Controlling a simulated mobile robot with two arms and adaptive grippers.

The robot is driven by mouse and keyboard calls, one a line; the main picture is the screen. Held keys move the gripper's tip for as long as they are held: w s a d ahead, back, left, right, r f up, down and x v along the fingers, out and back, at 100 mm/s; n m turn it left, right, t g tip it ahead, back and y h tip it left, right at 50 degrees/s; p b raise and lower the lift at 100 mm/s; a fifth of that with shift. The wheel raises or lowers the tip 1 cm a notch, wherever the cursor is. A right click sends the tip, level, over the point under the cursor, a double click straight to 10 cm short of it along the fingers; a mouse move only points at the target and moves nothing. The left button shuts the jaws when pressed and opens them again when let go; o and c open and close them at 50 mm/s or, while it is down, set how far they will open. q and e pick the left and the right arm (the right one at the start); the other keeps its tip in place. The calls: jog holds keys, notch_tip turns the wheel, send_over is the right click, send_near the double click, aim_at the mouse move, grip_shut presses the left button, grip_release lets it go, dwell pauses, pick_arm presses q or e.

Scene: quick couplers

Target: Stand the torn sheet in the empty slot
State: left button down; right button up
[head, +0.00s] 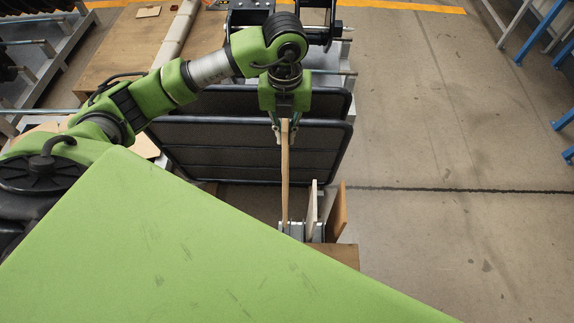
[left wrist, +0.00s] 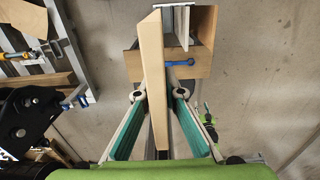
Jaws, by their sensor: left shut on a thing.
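My left gripper (head: 285,138) is shut on a tan sheet (head: 285,178), which hangs upright below the fingers. In the left wrist view the sheet (left wrist: 153,70) runs between the two green-padded fingers, and its far end is slanted. The rack (head: 296,231) is below, with a wooden base (head: 345,254). A white sheet (head: 312,205) and a brown sheet (head: 337,210) stand in it to the right of the held sheet. The held sheet's lower end is at the rack's left part; I cannot tell whether it is inside a slot. My right gripper is not in view.
Dark framed panels (head: 235,150) stand right behind the gripper. A blue bar (left wrist: 180,63) lies across the wooden base beside the held sheet in the left wrist view. My green body covers the lower left of the head view. The floor (head: 440,240) to the right is clear.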

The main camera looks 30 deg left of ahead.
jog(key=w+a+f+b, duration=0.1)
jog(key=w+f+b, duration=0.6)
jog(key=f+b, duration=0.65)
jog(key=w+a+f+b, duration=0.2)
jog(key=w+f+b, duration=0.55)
jog(key=b, duration=1.15)
pick_arm(q)
notch_tip(320, 180, down, 43)
jog(key=shift+s+r+b, duration=0.1)
jog(key=shift+r+b, duration=0.1)
jog(key=shift+b, duration=0.15)
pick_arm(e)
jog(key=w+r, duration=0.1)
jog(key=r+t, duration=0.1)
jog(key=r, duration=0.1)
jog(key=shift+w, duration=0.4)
pick_arm(q)
jog(key=c, duration=2.5)
grip_release()
jog(key=o, duration=0.4)
jog(key=shift+c, duration=0.2)
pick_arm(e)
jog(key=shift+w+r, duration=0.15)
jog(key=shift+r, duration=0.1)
